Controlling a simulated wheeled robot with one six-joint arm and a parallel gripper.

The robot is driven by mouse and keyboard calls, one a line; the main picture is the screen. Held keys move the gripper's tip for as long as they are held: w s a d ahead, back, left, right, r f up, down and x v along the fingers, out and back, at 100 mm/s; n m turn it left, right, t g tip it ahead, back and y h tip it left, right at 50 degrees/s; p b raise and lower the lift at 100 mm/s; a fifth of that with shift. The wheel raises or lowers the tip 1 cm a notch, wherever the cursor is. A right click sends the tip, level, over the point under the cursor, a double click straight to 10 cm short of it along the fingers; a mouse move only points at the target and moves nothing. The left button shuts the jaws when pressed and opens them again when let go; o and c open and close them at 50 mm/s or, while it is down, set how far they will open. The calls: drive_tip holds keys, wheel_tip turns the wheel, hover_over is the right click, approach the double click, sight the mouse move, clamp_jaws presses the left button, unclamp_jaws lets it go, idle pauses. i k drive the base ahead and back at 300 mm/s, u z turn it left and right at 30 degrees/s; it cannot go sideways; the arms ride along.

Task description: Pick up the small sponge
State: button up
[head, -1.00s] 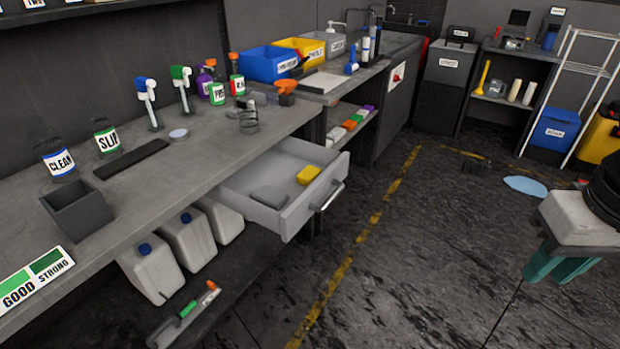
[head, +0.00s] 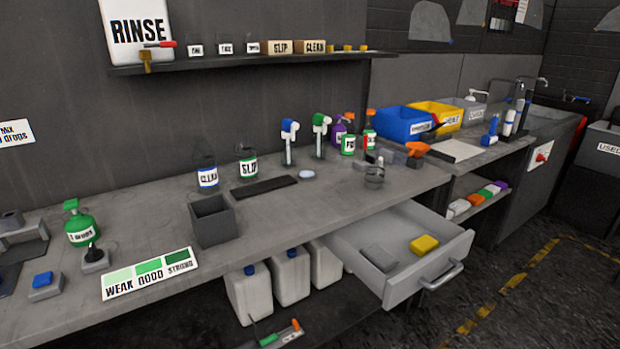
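An open drawer (head: 455,252) sticks out from under the workbench. Inside it lie a small yellow sponge-like block (head: 424,244) on the right and a grey block (head: 379,257) to its left. The two lie apart, flat on the drawer floor. I cannot tell from here which one is called the small sponge. A small blue-topped block (head: 43,280) sits on the bench at the far left. My gripper is not in view.
The bench (head: 330,222) carries a grey open box (head: 212,221), a green bottle (head: 81,224) and several spray bottles. White jugs (head: 290,275) stand below, left of the drawer. Blue (head: 403,124) and yellow bins stand at the back. Floor right of the drawer is clear.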

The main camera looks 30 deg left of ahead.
sight(425, 244)
drive_tip(key=u, duration=0.05)
drive_tip(key=i, duration=1.55)
drive_tip(key=u, duration=0.05)
